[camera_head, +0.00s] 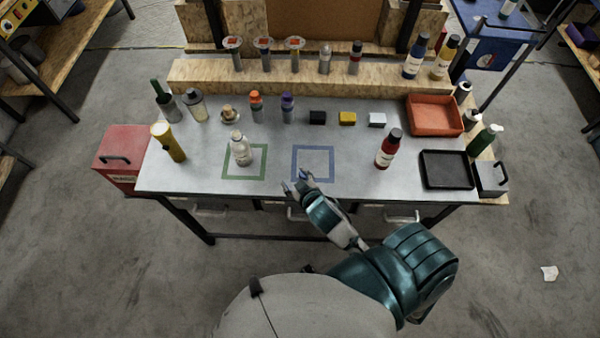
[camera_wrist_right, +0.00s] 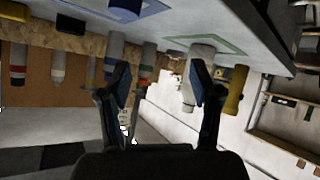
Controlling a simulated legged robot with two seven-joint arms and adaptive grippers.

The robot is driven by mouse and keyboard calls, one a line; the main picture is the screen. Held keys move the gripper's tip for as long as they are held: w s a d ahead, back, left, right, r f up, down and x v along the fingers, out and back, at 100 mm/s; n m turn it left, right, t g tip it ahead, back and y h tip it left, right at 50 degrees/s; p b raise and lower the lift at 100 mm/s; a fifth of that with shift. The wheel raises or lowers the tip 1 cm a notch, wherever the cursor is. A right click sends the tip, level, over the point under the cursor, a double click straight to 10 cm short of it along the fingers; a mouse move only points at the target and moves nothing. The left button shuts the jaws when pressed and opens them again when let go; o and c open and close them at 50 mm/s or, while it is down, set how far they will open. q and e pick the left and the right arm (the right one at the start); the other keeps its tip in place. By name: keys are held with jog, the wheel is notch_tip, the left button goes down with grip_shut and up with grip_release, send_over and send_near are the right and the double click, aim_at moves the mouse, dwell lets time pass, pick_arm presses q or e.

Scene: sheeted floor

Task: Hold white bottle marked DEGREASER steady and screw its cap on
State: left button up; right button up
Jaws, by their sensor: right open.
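A white bottle (camera_head: 241,154) stands upright inside the green taped square (camera_head: 231,177) on the grey bench. Its label is too small to read, and I cannot tell whether the pale top is a cap screwed on. My right gripper (camera_head: 297,183) is open and empty at the bench's front edge, right of the bottle and just in front of the blue square. In the right wrist view, which is upside down, the open fingers (camera_wrist_right: 158,82) show with the bottle (camera_wrist_right: 187,98) beyond, partly behind one finger. My left gripper is out of view.
The blue taped square (camera_head: 313,178) is empty. A red-and-black bottle (camera_head: 386,152) stands to its right, near a black tray (camera_head: 447,168) and an orange bin (camera_head: 434,115). A yellow flashlight-like object (camera_head: 171,145) is left of the white bottle. Several small items line the back.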

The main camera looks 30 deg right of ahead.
jog(key=w+a+r+n+t+y, duration=0.3)
jog(key=r, duration=0.4)
jog(key=w+a+r+n+t+y, duration=0.2)
jog(key=a+r+n+t+y, duration=0.1)
jog(key=r, duration=0.5)
jog(key=w+a+r+n+t+y, duration=0.3)
jog(key=r, duration=0.4)
jog(key=s+a+r+n+g+y, duration=0.2)
jog(key=s+a+n+g+y, duration=0.2)
jog(key=a+n+g+y, duration=0.45)
jog(key=s+a+r+n+g+y, duration=0.25)
jog(key=s+n+g+y, duration=0.2)
jog(key=n+g, duration=0.55)
jog(key=d+f+n+g+h, duration=0.2)
jog(key=f+n+h, duration=0.25)
jog(key=f, duration=0.25)
jog(key=d+f+n+g+h, duration=0.1)
jog(key=d+f+n+h, duration=0.2)
jog(key=f+h, duration=0.3)
jog(key=w+d+m+h, duration=0.1)
jog(key=d+h, duration=0.4)
jog(key=d, duration=0.5)
jog(key=w+d+f+m+h, duration=0.1)
jog(key=w+d+h, duration=0.3)
jog(key=d, duration=0.6)
jog(key=shift+w+f+m+t+h, duration=0.25)
jog(key=shift+t+h, duration=0.2)
jog(key=shift+h, duration=0.4)
